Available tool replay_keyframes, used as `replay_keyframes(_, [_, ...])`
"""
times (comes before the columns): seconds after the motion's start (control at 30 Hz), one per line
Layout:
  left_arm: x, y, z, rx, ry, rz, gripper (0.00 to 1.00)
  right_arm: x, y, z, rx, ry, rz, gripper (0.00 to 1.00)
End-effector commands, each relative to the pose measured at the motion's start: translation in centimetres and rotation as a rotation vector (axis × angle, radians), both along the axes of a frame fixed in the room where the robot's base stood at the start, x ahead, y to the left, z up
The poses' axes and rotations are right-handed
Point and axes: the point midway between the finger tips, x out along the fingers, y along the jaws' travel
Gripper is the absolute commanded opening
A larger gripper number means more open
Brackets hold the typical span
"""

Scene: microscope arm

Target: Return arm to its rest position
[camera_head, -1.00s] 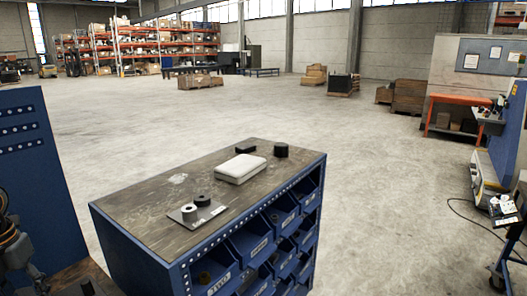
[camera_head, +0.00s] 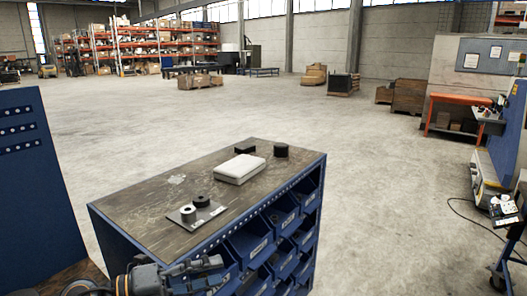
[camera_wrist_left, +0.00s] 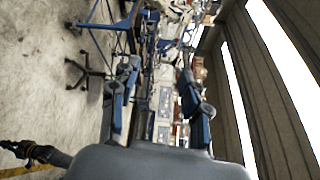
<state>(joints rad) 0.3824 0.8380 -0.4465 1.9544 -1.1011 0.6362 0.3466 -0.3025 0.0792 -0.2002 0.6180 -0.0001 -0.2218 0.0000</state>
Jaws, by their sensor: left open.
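My left gripper (camera_head: 205,274) is at the bottom of the head view, in front of the near side of the blue bin cabinet (camera_head: 130,240). It is open. In the left wrist view its two fingers (camera_wrist_left: 156,80) stand apart with nothing between them. On the cabinet's worn top lie a white case (camera_head: 240,168), a metal plate (camera_head: 208,217) bearing a white ring (camera_head: 188,214) and a black cylinder (camera_head: 202,201), and two more black pieces (camera_head: 281,151) (camera_head: 245,149) at the far end. The gripper is apart from these things.
A blue panel (camera_head: 40,190) stands at the left, by a wooden surface (camera_head: 75,274) at the bottom left. A blue-framed cart (camera_head: 505,250) and a cable are at the right. The grey floor (camera_head: 390,200) between cabinet and cart is clear.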

Motion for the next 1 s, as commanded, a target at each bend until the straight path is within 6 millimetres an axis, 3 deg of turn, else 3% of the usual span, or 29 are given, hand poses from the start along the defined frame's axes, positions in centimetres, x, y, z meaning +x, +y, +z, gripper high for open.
replay_keyframes(0.03, [0.0, -0.8, 1.2, -0.145, 0.021, 0.062, 0.47, 0.1, 0.0, 0.0, 0.000, -0.002, 0.000, 0.00])
replay_keyframes(0.1, [0.6, -0.5, 2.7, -0.339, 0.065, 0.180, 0.47, 0.2, 0.0, 0.0, 0.001, -0.003, 0.000, 0.00])
replay_keyframes(0.23, [2.0, 2.6, 2.7, -0.647, 0.210, 0.450, 0.47, 0.2, 0.0, 0.0, 0.000, -0.004, 0.000, 0.00])
replay_keyframes(0.33, [2.3, 6.1, -0.1, -0.826, 0.376, 0.692, 0.47, 0.2, 0.0, 0.0, 0.000, -0.005, 0.000, 0.00])
replay_keyframes(0.43, [1.1, 9.5, -5.2, -0.948, 0.584, 0.947, 0.47, 0.3, 0.0, 0.0, 0.000, -0.006, 0.000, 0.00])
replay_keyframes(0.6, [-5.1, 12.5, -15.6, -1.004, 0.995, 1.356, 0.47, 0.4, 0.0, 0.0, 0.001, -0.007, 0.000, 0.00])
replay_keyframes(0.7, [-9.5, 12.6, -19.9, -0.970, 1.196, 1.516, 0.47, 0.4, 0.0, 0.0, 0.001, -0.008, 0.000, 0.00])
replay_keyframes(0.8, [-13.4, 12.2, -22.7, -0.919, 1.358, 1.625, 0.47, 0.4, 0.0, 0.0, 0.001, -0.008, 0.000, 0.00])
replay_keyframes(1.0, [-20.2, 10.8, -25.9, -0.805, 1.616, 1.769, 0.47, 0.4, 0.0, 0.0, 0.001, -0.008, 0.000, 0.00])
